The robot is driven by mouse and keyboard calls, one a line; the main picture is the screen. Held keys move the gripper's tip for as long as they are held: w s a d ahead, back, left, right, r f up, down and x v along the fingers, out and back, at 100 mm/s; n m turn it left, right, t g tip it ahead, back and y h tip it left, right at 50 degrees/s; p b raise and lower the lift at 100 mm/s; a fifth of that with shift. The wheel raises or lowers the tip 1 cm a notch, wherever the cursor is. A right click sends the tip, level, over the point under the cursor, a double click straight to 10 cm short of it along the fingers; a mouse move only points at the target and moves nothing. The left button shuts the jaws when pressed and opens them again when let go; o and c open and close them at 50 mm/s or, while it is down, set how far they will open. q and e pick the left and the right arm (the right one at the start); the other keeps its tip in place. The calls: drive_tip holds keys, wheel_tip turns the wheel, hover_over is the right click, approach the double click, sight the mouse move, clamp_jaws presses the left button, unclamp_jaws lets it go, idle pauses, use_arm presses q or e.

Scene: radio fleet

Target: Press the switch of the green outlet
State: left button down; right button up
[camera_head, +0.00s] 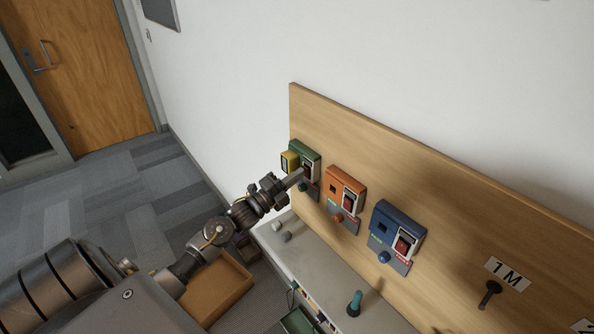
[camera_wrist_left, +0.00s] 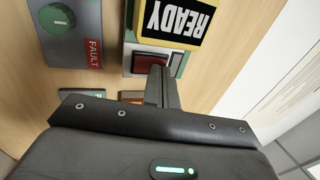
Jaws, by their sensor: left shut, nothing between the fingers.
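The green outlet (camera_head: 310,150) is at the left end of a wooden wall board. Its red switch (camera_wrist_left: 150,62) shows in the left wrist view, in a pale frame beside a yellow-edged READY block (camera_wrist_left: 176,18). In the head view that yellow block (camera_head: 289,161) is at the outlet's left side. My left gripper (camera_head: 299,175) is shut and empty, with its fingertips (camera_wrist_left: 157,70) at the red switch and covering part of it. I cannot tell whether they touch it or whether the switch is pushed in. My right gripper is not in view.
An orange outlet (camera_head: 346,182) and a blue outlet (camera_head: 401,218) are to the right on the board (camera_head: 450,190). A grey plate with a green knob (camera_wrist_left: 58,19) adjoins the green outlet. A pale shelf (camera_head: 330,265) runs below, holding a teal-topped object (camera_head: 355,300).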

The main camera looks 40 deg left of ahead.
use_arm(q)
drive_tip(key=shift+w+d, duration=0.1)
drive_tip(key=shift+w, duration=0.1)
drive_tip(key=shift+w+r, duration=0.15)
drive_tip(key=shift+r, duration=0.05)
idle(0.4)
